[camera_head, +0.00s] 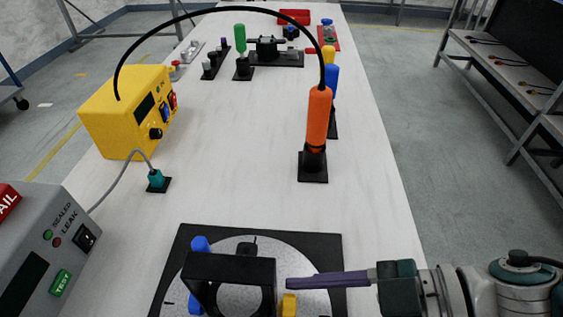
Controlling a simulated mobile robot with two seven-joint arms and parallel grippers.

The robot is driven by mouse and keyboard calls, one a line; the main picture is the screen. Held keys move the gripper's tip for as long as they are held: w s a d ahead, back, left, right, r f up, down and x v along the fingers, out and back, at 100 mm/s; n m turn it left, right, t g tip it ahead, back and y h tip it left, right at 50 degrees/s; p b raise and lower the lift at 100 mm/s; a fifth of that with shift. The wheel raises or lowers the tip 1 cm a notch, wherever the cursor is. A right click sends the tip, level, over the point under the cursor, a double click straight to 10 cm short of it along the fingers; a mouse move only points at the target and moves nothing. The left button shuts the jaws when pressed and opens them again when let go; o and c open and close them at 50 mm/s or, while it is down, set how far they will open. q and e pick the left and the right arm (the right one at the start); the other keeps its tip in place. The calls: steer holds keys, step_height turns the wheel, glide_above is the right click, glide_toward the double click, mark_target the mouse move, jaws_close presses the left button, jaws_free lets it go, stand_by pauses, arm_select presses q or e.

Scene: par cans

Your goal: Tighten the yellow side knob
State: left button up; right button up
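The yellow side knob (289,305) sits at the right side of a black bracket (230,268), low in the picture and partly cut off by the bottom edge. The bracket stands on a round speckled plate (310,262) set on a black square base (330,245). My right gripper (292,284) comes in from the right, its long purple fingers pointing left. In the picture their tips lie just above the yellow knob; I cannot tell if they touch it. The fingers overlap, so their opening is hidden. My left gripper is not in view.
Blue knobs (200,244) sit at the bracket's left. A grey leak tester (45,255) stands at left, with a teal fitting (156,179) on its hose. Behind are a yellow box (125,110) and an orange-handled tool (318,118) on a stand. The table's middle is clear.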

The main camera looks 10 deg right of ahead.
steer(key=v, duration=1)
steer(key=shift+p, duration=0.4)
steer(key=shift+s, duration=0.1)
